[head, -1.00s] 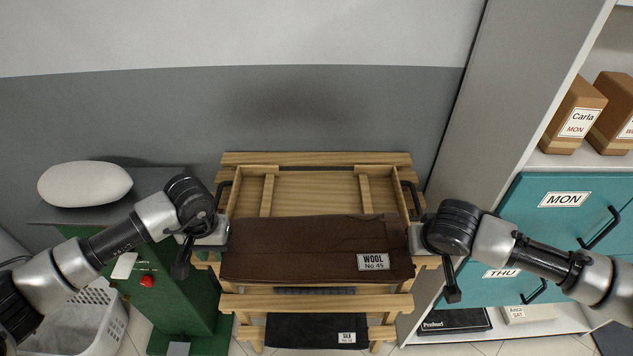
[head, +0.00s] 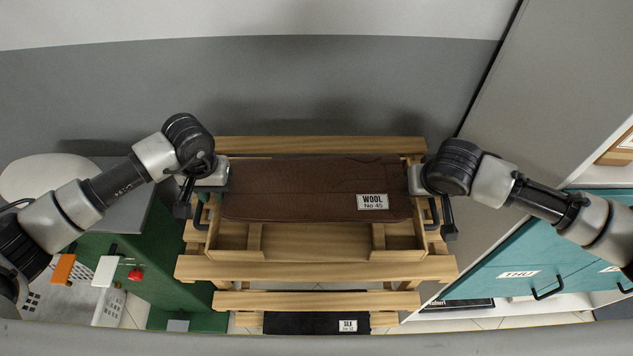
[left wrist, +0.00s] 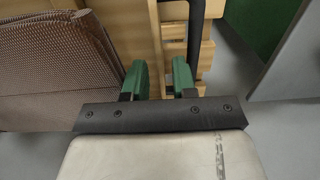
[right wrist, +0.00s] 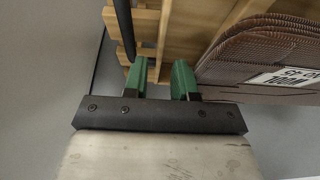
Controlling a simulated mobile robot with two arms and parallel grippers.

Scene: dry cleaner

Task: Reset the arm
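My left gripper (head: 213,173) is at the left end of a folded brown cloth (head: 290,190) labelled "WOOL No 45". My right gripper (head: 417,179) is at its right end. The cloth lies over the far part of a wooden tray (head: 315,252); I cannot tell whether it touches the tray floor.
The tray has black side handles (head: 434,214) and sits on a slatted wooden rack (head: 320,271). A dark cloth (head: 300,322) labelled "SILK" is lower down. A green machine (head: 160,270) is at left. Teal drawers (head: 550,255) and a tall cabinet side (head: 560,90) are at right.

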